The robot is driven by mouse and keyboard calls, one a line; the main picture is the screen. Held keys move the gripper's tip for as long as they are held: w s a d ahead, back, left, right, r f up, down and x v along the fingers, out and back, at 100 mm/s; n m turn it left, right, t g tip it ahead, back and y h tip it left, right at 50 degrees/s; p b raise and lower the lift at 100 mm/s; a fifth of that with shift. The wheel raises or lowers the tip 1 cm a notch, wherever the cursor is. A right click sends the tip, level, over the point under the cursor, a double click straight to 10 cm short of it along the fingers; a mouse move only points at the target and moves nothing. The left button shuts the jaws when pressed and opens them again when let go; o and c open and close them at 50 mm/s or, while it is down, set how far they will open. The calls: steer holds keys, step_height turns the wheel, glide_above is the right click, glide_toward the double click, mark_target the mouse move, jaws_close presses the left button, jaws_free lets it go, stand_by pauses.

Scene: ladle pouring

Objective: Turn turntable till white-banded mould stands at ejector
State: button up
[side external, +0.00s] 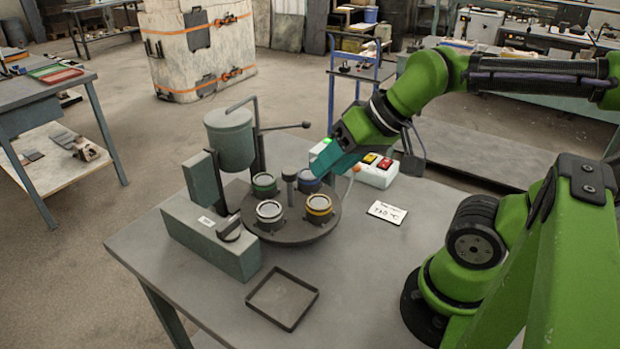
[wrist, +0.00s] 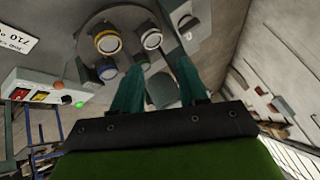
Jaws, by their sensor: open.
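The round dark turntable (side external: 290,234) carries several banded moulds around a centre post. The white-banded mould (side external: 270,212) is at its front left, on the side towards the grey-green box with a round head (side external: 229,229), which looks like the ejector; a gap shows between them. The yellow-banded mould (side external: 318,206) is front right, the green-banded one (side external: 264,184) back left, the blue-banded one (side external: 308,181) back right. My gripper (side external: 324,178) is open and empty beside the blue-banded mould; contact cannot be told. In the wrist view its fingers (wrist: 160,66) are apart, with the white-banded mould (wrist: 152,38) beyond them.
A grey-green pot (side external: 230,138) with a lever stands behind the turntable at the left. A white button box (side external: 374,171) and a card (side external: 387,212) lie to the right. An empty shallow tray (side external: 282,298) lies at the front. The table front right is clear.

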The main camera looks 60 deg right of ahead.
steer(key=o, duration=0.4)
steer(key=shift+w+f, duration=0.1)
steer(key=shift+f, duration=0.2)
step_height(320, 180, up, 7)
steer(key=m+g+h, duration=0.2)
steer(key=m+g, duration=0.3)
steer(key=g, duration=0.2)
glide_above(289, 170)
step_height(289, 170, down, 17)
steer(key=shift+c, duration=0.5)
jaws_close()
